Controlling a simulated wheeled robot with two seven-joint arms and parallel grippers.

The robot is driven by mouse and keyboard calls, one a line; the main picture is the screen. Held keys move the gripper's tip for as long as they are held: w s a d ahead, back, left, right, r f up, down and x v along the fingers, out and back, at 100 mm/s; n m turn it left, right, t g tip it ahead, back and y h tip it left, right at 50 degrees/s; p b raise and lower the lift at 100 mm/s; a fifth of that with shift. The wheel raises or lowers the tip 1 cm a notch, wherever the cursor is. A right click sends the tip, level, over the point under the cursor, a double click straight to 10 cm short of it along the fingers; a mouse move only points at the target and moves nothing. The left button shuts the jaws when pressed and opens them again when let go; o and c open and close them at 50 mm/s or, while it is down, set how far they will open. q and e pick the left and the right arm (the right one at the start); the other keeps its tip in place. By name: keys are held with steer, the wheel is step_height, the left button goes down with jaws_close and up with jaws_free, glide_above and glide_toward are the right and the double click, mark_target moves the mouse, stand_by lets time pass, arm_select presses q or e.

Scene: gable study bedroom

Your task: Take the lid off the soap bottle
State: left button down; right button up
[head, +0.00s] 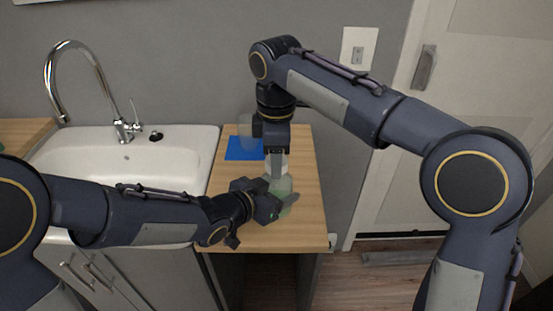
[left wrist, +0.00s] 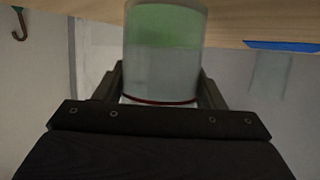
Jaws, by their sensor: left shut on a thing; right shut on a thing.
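The soap bottle (head: 286,186) is a clear cylinder with green soap, on the wooden counter. In the left wrist view the picture is inverted, and the bottle (left wrist: 165,50) rises between the fingers with its green part toward the counter. My left gripper (head: 279,199) comes in from the left and is shut on the bottle's body. My right gripper (head: 278,173) points straight down from above and is shut on the pale lid (head: 285,162) at the bottle's top. The fingers hide much of the lid, so I cannot tell whether it is seated or loose.
A blue mat (head: 240,154) lies behind the bottle on the counter (head: 305,222), with a clear vessel (head: 246,128) on it. A white sink (head: 95,160) with a chrome tap (head: 125,128) is at left. The counter's front right is clear.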

steer(key=shift+r, duration=0.6)
steer(key=shift+r, duration=2)
arm_select(q)
steer(key=shift+c, duration=1.2)
jaws_free()
